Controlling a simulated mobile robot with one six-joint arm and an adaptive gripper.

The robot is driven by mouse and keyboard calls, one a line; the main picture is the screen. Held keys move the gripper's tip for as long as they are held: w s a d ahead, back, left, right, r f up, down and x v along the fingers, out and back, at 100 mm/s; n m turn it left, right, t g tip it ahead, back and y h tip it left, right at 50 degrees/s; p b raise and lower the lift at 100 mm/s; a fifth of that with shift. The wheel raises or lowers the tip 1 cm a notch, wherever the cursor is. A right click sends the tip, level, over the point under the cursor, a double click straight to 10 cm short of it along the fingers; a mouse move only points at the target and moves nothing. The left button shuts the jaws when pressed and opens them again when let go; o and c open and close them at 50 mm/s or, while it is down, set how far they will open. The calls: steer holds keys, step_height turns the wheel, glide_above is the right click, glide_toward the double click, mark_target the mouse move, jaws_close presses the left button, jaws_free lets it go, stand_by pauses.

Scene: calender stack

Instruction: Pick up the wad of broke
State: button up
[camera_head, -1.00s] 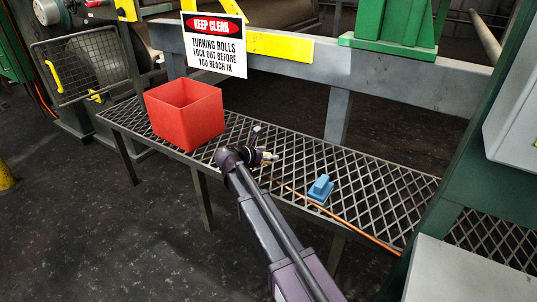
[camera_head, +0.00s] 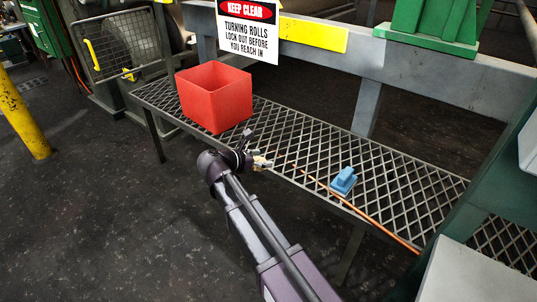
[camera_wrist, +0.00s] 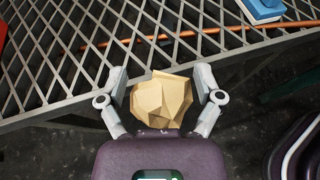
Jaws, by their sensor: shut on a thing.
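The wad of broke (camera_wrist: 160,100) is a crumpled tan, many-sided lump. In the wrist view it sits between the two fingers of my gripper (camera_wrist: 160,88), which is shut on it. In the head view the wad (camera_head: 262,162) shows only as a small pale patch at the end of my gripper (camera_head: 256,154), near the front edge of the grating bench (camera_head: 400,190). The wrist view shows the wad at or just past the bench's front edge; its height above the grating is hard to tell.
A red open bin (camera_head: 215,105) stands on the bench to the left. A blue block-like tool (camera_head: 343,181) and a copper rod (camera_head: 365,215) lie on the grating to the right. A warning sign (camera_head: 247,28) hangs behind. Dark floor is clear in front.

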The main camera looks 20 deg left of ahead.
mark_target(261, 158)
steer(key=shift+s+r, duration=0.1)
stand_by(0.7)
step_height(261, 158, up, 6)
steer(key=p, duration=0.5)
steer(key=shift+p, duration=0.4)
steer(key=shift+f, duration=0.2)
steer(key=shift+s, duration=0.1)
